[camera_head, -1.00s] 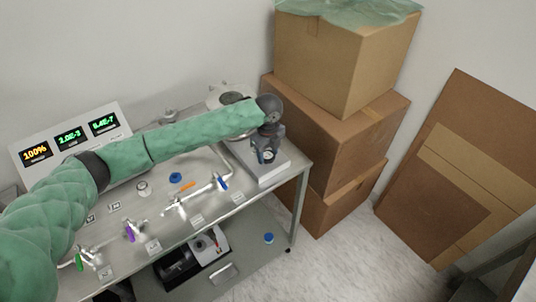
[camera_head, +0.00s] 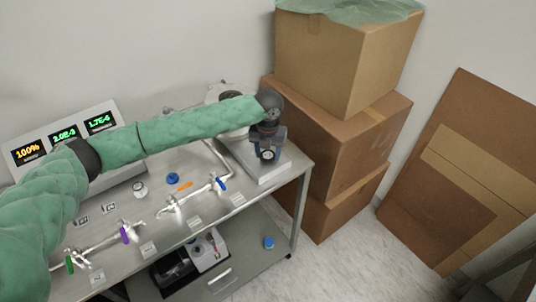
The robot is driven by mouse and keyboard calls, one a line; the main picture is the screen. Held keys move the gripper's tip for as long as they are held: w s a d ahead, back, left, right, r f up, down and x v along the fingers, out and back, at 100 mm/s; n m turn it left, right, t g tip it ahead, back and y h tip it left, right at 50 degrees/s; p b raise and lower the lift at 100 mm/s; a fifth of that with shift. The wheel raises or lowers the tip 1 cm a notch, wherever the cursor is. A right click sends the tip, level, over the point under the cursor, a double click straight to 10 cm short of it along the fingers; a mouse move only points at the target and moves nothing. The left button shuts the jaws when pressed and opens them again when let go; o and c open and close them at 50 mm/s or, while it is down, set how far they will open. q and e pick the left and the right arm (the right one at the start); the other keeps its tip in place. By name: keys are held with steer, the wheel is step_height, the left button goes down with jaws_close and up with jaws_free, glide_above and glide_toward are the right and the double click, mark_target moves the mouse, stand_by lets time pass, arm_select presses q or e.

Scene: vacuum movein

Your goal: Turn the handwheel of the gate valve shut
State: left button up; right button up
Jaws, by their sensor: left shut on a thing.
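My left arm, in a green quilted sleeve, reaches from the left across the bench to its far right end. My left gripper (camera_head: 267,146) points down there and is shut on the handwheel of the gate valve (camera_head: 268,156), a small dark wheel with a pale centre. The valve sits at a grey block on the bench's right end. The gripper hides most of the wheel and the valve body. My right gripper is not in view.
The metal bench (camera_head: 150,230) carries pipes with a blue-handled valve (camera_head: 221,184), a purple handle (camera_head: 125,234) and a green handle (camera_head: 70,264). A display panel (camera_head: 65,140) stands at the left. Stacked cardboard boxes (camera_head: 335,130) stand close to the right of the gripper.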

arm_select(q)
steer(key=m+b, duration=0.1)
steer(key=m, duration=0.2)
steer(key=shift+w+r, duration=0.1)
steer(key=shift+w, duration=0.05)
steer(key=m+b, duration=0.1)
steer(key=m, duration=0.1)
steer(key=shift+m, duration=0.3)
steer(key=m+b, duration=0.4)
steer(key=b, duration=0.1)
steer(key=shift+m, duration=0.4)
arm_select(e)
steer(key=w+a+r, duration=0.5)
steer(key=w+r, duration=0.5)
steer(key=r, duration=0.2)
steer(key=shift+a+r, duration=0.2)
arm_select(q)
steer(key=o, duration=1)
steer(key=shift+c, duration=0.2)
steer(key=shift+b, duration=0.3)
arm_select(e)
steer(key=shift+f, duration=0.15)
